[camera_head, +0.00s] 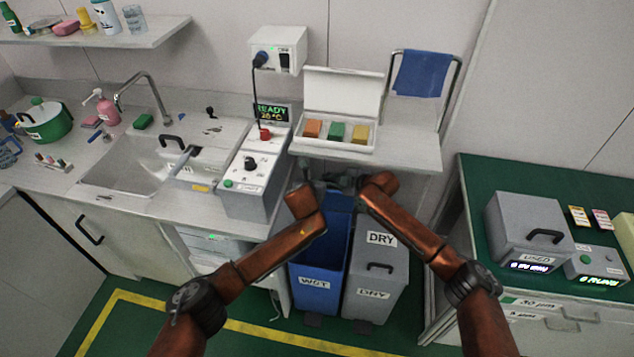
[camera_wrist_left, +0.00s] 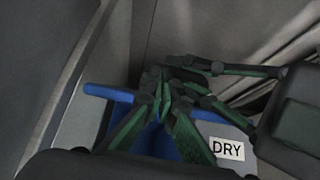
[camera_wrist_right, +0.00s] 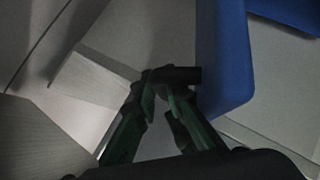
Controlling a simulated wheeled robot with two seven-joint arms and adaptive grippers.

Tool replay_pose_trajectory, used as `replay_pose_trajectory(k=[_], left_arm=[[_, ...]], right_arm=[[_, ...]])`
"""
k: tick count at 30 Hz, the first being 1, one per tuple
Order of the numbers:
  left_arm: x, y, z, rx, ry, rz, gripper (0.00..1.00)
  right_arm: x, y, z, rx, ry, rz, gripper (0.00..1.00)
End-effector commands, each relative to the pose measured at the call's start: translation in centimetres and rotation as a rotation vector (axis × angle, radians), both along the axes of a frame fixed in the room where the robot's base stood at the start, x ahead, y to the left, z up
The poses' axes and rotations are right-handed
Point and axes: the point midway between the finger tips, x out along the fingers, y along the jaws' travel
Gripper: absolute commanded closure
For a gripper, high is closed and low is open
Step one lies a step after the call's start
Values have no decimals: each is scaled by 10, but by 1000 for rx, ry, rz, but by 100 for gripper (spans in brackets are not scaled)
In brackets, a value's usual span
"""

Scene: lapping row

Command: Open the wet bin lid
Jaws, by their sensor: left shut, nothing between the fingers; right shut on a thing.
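The blue bin (camera_head: 316,283) labelled WET stands under the counter. Its top looks open, with a dark inside showing behind the front rim. In the right wrist view a blue panel (camera_wrist_right: 225,60), apparently the raised lid, has a short dark bar (camera_wrist_right: 186,75), apparently its handle. My right gripper (camera_wrist_right: 158,80) is shut on this bar. My left gripper (camera_wrist_left: 165,88) is shut and empty, above a blue edge (camera_wrist_left: 108,92) in the left wrist view. In the head view both grippers are close together behind the bin opening, partly hidden by my arms.
The grey bin (camera_head: 377,275) labelled DRY stands close on the right, lid closed. A shelf (camera_head: 410,150) with a box of coloured blocks overhangs the bins. The sink counter (camera_head: 140,204) is left and a green-topped bench (camera_head: 480,190) right. Floor in front is clear.

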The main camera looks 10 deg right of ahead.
Motion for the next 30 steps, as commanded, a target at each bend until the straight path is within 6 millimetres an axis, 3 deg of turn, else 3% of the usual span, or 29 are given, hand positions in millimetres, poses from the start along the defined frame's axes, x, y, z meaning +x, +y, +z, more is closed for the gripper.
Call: replay_pose_trajectory(k=[1, 23, 24, 27, 30], left_arm=[[0, 0, -1, 0, 0, 0, 100], [15, -6, 5, 0, 1, 1, 100], [15, -6, 5, 0, 1, 1, 100], [15, -6, 5, 0, 1, 1, 100], [15, -6, 5, -1, 0, 1, 100]], right_arm=[[8, -9, 10, -1, -32, -14, 100], [8, -9, 10, -1, -32, -14, 100], [8, -9, 10, -1, -32, -14, 88], [7, -9, 8, -2, -30, -14, 81], [6, -8, 6, -1, -27, -13, 81]])
